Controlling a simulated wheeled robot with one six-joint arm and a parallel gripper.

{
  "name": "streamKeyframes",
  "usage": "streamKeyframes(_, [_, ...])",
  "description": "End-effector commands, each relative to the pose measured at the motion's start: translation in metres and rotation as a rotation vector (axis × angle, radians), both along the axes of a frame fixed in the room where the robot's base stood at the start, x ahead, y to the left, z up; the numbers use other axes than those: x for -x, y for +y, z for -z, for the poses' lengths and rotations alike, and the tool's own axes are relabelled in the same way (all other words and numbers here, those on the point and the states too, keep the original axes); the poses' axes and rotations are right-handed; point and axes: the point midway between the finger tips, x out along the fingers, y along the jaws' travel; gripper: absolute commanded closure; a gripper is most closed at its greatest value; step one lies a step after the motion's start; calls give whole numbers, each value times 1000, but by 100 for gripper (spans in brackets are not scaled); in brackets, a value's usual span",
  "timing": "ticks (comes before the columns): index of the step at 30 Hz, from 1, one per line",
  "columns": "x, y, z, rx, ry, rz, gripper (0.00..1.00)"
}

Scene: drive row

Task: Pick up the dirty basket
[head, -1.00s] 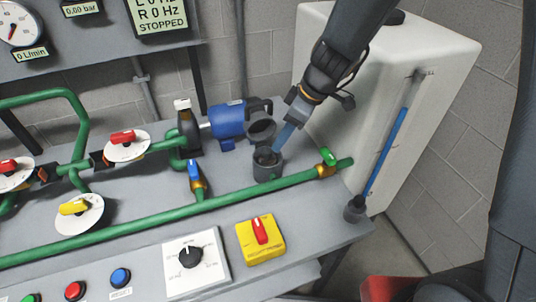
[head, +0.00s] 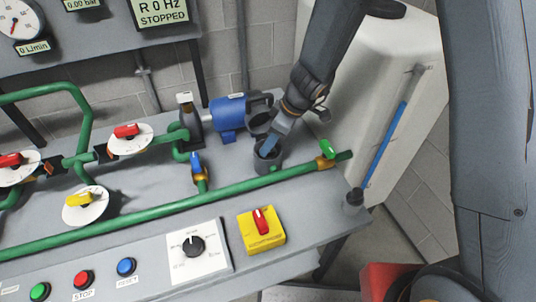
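The dark grey strainer pot (head: 268,161) stands on the bench by the green pipe. A dark round part, which looks like its lid (head: 260,122), stands raised behind its mouth. I cannot tell whether the fingers are apart or closed. The dirty basket cannot be made out; the inside of the pot is dark and mostly hidden by the fingers.
A white tank (head: 375,75) stands close on the right. A yellow switch box (head: 262,230) is at the front.

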Motion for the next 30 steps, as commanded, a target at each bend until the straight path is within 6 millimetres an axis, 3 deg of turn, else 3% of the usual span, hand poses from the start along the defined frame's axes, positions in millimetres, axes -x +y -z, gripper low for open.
streamKeyframes(7, [0,0,1,0,-1,0,54])
streamKeyframes(15, [0,0,1,0,-1,0,100])
streamKeyframes(30, [-1,0,-6,-1,-2,1,100])
